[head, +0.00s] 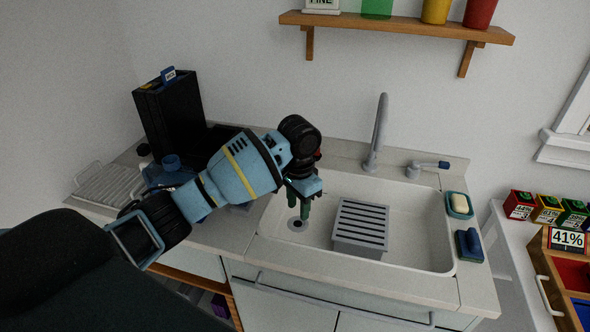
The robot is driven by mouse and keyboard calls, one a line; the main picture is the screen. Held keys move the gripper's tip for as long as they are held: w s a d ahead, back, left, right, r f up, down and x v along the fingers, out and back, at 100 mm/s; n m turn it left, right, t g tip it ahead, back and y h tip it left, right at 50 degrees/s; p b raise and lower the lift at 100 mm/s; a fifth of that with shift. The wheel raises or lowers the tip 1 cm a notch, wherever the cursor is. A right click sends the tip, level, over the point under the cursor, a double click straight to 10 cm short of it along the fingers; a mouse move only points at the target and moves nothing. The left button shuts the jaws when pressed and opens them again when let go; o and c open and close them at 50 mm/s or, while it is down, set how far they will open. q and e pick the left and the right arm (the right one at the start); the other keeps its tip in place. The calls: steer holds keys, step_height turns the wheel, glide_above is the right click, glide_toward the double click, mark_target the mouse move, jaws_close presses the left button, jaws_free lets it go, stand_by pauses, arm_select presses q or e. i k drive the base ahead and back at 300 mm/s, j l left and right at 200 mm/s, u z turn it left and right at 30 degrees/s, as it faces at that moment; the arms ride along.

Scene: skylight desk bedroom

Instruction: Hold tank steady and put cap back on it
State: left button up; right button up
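My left arm reaches in from the left, and its gripper (299,202) points down over the left part of the sink. Its two green fingers show a small gap with nothing between them. A blue object with a round neck (172,162), which looks like the tank, stands on the counter left of the sink, in front of a black machine (168,115). My arm hides much of it. A small black round piece (144,149) lies at the counter's left; I cannot tell whether it is the cap. My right gripper is not in view.
The white sink (420,250) holds a grey slatted rack (360,227). A faucet (378,135) stands behind it. A soap dish (459,205) and a blue sponge (469,244) lie at its right. A ribbed drying tray (105,185) is at the far left. A shelf (395,25) hangs above.

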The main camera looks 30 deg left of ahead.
mark_target(171, 168)
steer(key=j+z, duration=0.1)
steer(key=z, duration=0.4)
steer(key=k+z, duration=0.1)
steer(key=z, duration=0.85)
steer(key=k+j+z, duration=0.1)
steer(key=z, duration=0.35)
steer(key=k+z, duration=0.2)
steer(key=z, duration=0.25)
steer(key=k+z, duration=0.2)
steer(key=z, duration=0.25)
steer(key=k+j+z, duration=0.15)
steer(key=k+z, duration=0.15)
steer(key=z, duration=0.2)
steer(key=k+z, duration=0.3)
steer(key=z, duration=0.2)
steer(key=k+u, duration=0.15)
steer(key=u, duration=0.25)
steer(key=k+j+u, duration=0.15)
steer(key=u, duration=0.25)
steer(key=k+j+u, duration=0.1)
steer(key=u, duration=0.75)
steer(key=j+u, duration=0.15)
steer(key=u, duration=0.3)
steer(key=j+u, duration=0.1)
steer(key=u, duration=0.3)
steer(key=j+u, duration=0.1)
steer(key=u, duration=0.35)
steer(key=k, duration=0.05)
